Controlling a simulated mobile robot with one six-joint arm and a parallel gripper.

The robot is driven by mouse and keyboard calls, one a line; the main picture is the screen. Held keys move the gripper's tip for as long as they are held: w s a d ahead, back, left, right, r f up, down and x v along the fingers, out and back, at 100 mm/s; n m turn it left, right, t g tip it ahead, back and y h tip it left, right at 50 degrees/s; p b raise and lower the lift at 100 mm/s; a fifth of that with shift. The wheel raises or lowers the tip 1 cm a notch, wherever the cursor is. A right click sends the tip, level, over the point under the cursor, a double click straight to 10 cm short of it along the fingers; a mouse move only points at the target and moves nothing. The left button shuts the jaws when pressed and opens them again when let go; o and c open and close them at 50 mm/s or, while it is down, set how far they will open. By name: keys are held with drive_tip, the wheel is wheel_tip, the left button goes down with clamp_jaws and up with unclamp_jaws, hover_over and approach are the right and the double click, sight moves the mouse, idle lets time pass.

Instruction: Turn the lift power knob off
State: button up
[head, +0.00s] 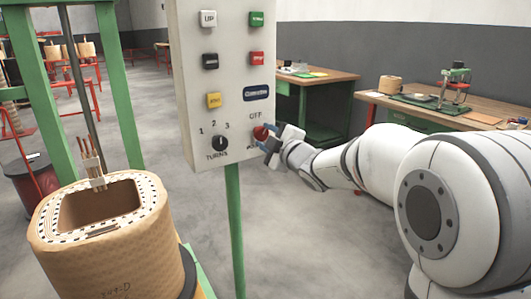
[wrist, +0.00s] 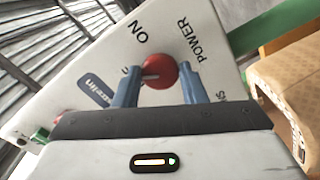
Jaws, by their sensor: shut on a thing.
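The red power knob (head: 261,132) is at the lower right of the light grey control panel (head: 226,90), under the word OFF. In the wrist view the red knob (wrist: 162,70) sits between the two blue fingers, near the words ON and POWER. A pale mark on it points left in that view; I cannot tell which setting it matches. My gripper (head: 268,139) reaches in from the right and is shut on the knob; it also shows in the wrist view (wrist: 159,86). The fingers hide part of the lettering.
The panel also carries several push buttons and a turns knob (head: 220,143), and stands on a green post (head: 235,230). A large tan coil (head: 110,250) stands at the lower left beside a green frame (head: 125,85). Wooden workbenches (head: 340,75) are behind. Grey floor is clear between.

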drive_tip(key=n+b, duration=0.3)
drive_tip(key=shift+f+n, duration=0.3)
drive_tip(key=shift+r+n+b, duration=0.2)
drive_tip(key=shift+n+b, duration=0.8)
drive_tip(key=shift+b, duration=0.15)
drive_tip(key=o, duration=1)
drive_tip(key=shift+r, duration=0.1)
drive_tip(key=p+v, duration=0.1)
drive_tip(key=v, duration=0.6)
drive_tip(key=shift+s+d+p, duration=0.2)
drive_tip(key=shift+s+p, duration=0.1)
drive_tip(key=shift+s, duration=0.05)
